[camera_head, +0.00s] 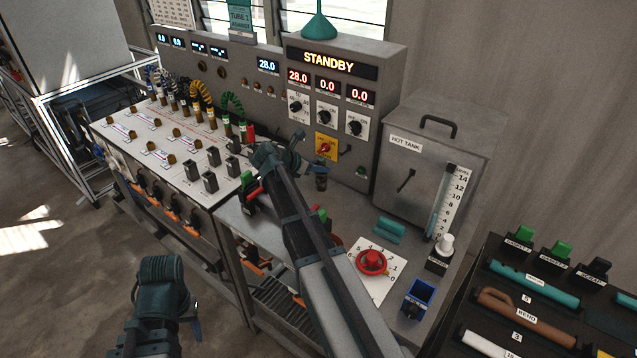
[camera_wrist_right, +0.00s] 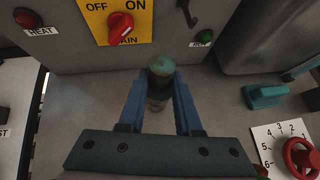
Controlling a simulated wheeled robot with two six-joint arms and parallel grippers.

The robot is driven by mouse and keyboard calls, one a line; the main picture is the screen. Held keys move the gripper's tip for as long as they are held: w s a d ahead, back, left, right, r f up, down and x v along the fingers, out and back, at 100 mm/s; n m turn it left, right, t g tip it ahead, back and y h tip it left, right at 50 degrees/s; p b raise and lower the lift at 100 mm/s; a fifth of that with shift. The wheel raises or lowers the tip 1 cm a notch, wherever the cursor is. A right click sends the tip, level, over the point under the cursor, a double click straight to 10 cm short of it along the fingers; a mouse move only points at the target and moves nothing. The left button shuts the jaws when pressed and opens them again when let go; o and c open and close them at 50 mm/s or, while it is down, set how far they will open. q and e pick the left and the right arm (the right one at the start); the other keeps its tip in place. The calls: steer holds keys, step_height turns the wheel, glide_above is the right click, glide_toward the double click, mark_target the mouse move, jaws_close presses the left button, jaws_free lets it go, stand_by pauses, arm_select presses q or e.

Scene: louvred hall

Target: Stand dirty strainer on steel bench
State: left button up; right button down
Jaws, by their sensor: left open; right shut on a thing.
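My right gripper (camera_wrist_right: 158,103) is shut on a small cylinder with a teal top and a murky brownish body, seemingly the dirty strainer (camera_wrist_right: 160,72). In the head view the strainer (camera_head: 321,180) shows as a small dark upright piece in front of the yellow switch. It is over or on the steel bench (camera_head: 345,222); I cannot tell whether its base touches. My right forearm hides part of the bench. My left gripper (camera_head: 192,322) is open and empty, low at the left, apart from the bench.
The control panel (camera_head: 385,100) with its yellow OFF/ON switch (camera_wrist_right: 118,22) stands close behind the strainer. The hot tank (camera_head: 420,150) is to the right. A teal block (camera_head: 389,230), red valve wheel (camera_head: 371,262) and blue box (camera_head: 417,298) occupy the bench's right side.

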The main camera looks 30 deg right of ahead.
mark_target(317, 176)
step_height(317, 176, down, 4)
steer(key=b, duration=0.3)
steer(key=shift+r+b, duration=0.2)
steer(key=shift+b, duration=0.15)
steer(key=shift+f, duration=0.2)
steer(key=c, duration=0.6)
jaws_free()
steer(key=shift+r, duration=0.1)
